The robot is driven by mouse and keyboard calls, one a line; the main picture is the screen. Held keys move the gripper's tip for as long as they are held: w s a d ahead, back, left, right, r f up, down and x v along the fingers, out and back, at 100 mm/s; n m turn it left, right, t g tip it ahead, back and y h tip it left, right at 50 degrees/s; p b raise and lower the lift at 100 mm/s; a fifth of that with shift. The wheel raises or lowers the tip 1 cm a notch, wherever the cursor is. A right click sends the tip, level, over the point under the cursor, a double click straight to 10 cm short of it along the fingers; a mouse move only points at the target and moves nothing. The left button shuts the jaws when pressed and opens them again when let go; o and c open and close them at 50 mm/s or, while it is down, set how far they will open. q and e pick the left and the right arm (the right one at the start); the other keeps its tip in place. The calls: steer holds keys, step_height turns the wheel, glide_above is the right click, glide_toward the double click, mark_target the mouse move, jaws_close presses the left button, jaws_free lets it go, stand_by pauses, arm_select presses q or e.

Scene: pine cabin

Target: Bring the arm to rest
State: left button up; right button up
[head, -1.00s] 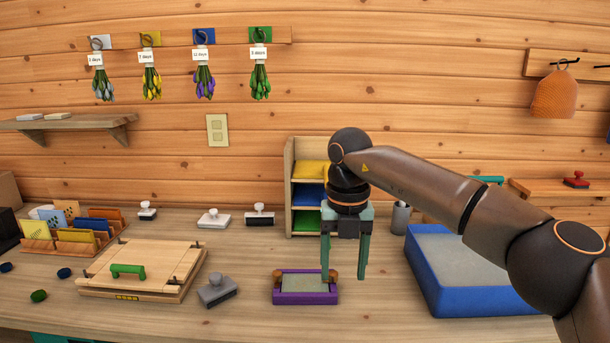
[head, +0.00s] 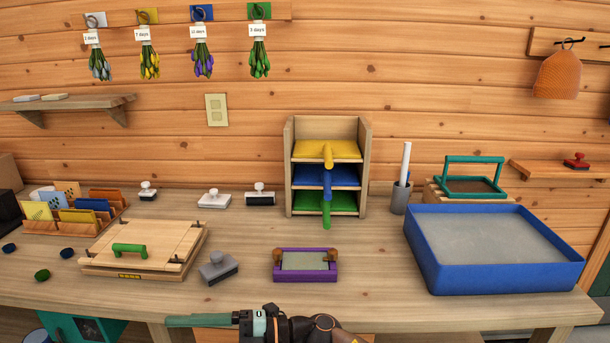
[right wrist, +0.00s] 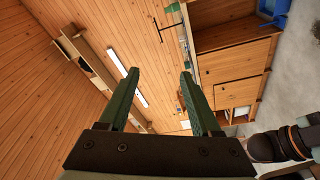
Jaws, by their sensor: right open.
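My right gripper (head: 180,321) is low at the front of the workbench in the head view, its teal fingers pointing left. It is in front of the bench edge and apart from everything on the bench. The right wrist view shows its two fingers (right wrist: 157,85) spread apart with nothing between them. My left gripper is in neither view.
On the bench (head: 370,278) are a purple tray (head: 305,277), a grey-handled block (head: 218,268), a wooden press (head: 143,248) and a blue tub (head: 500,277). A shelf unit (head: 366,160) holds yellow, blue and green items. The bench's front edge is close to my gripper.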

steer(key=w+d+f+m+t, duration=0.2)
steer(key=d+m+t, duration=0.2)
steer(key=m+t, duration=0.35)
steer(key=w+d+f+m+t, duration=0.2)
steer(key=w+d+m+t, duration=0.15)
steer(key=m+t, duration=0.4)
steer(key=s+d+f+m+t+h, duration=0.1)
steer(key=s+d+f+m+h, duration=0.1)
steer(key=d+f+m+h, duration=0.45)
steer(key=s+d+f+m+t+h, duration=0.2)
steer(key=d+f+m+h, duration=0.3)
steer(key=d+f, duration=0.25)
steer(key=s+d+f+m+g+h, duration=0.4)
steer(key=s+d+f+g+h, duration=0.15)
steer(key=s+d+f, duration=0.75)
step_height(320, 180, up, 8)
steer(key=s+p, duration=0.2)
steer(key=p, duration=0.7)
steer(key=shift+d+f, duration=0.15)
steer(key=shift+m, duration=0.25)
